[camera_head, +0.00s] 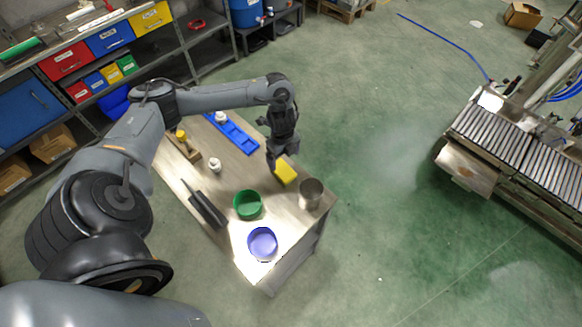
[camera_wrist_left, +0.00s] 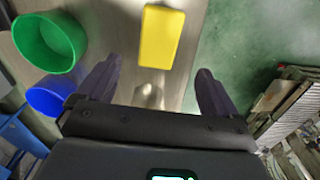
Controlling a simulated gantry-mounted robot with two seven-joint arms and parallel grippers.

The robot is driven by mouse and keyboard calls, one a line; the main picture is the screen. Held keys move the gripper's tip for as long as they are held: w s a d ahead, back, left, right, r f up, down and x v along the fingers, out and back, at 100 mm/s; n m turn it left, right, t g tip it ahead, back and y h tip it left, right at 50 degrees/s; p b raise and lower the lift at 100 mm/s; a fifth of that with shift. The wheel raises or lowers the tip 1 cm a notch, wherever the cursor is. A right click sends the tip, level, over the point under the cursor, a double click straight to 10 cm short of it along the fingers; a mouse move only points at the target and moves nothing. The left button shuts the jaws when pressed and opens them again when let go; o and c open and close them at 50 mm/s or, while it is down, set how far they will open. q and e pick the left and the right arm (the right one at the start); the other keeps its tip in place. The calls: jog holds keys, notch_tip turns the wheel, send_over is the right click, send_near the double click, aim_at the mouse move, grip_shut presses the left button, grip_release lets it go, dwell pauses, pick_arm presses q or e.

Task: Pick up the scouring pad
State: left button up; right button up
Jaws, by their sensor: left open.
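The scouring pad looks to be the yellow block (camera_head: 286,172) near the table's right edge in the head view. In the left wrist view the yellow pad (camera_wrist_left: 161,36) lies ahead of the fingers, roughly midway between their lines. My left gripper (camera_head: 273,161) is just beside the pad in the head view, at its upper left. In the left wrist view its two fingers (camera_wrist_left: 157,76) are spread apart, with nothing between them. I cannot tell its exact height above the table. My right gripper does not show.
A metal cup (camera_head: 311,194), a green bowl (camera_head: 247,205) and a blue bowl (camera_head: 262,244) stand towards the table's front. A dark tool (camera_head: 207,209), a white item (camera_head: 214,165) and a blue tray (camera_head: 234,133) are also on it. Floor lies beyond the right edge.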

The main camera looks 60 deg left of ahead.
aim_at(283, 170)
pick_arm(q)
jog(key=f, duration=0.4)
jog(key=shift+s, duration=0.4)
jog(key=shift+w+a+f, duration=0.15)
jog(key=shift+f, duration=1.4)
jog(key=shift+w+a+f, duration=0.1)
jog(key=shift+a+f, duration=0.05)
jog(key=shift+f, duration=1.35)
jog(key=shift+c, duration=0.2)
jog(key=c, duration=1)
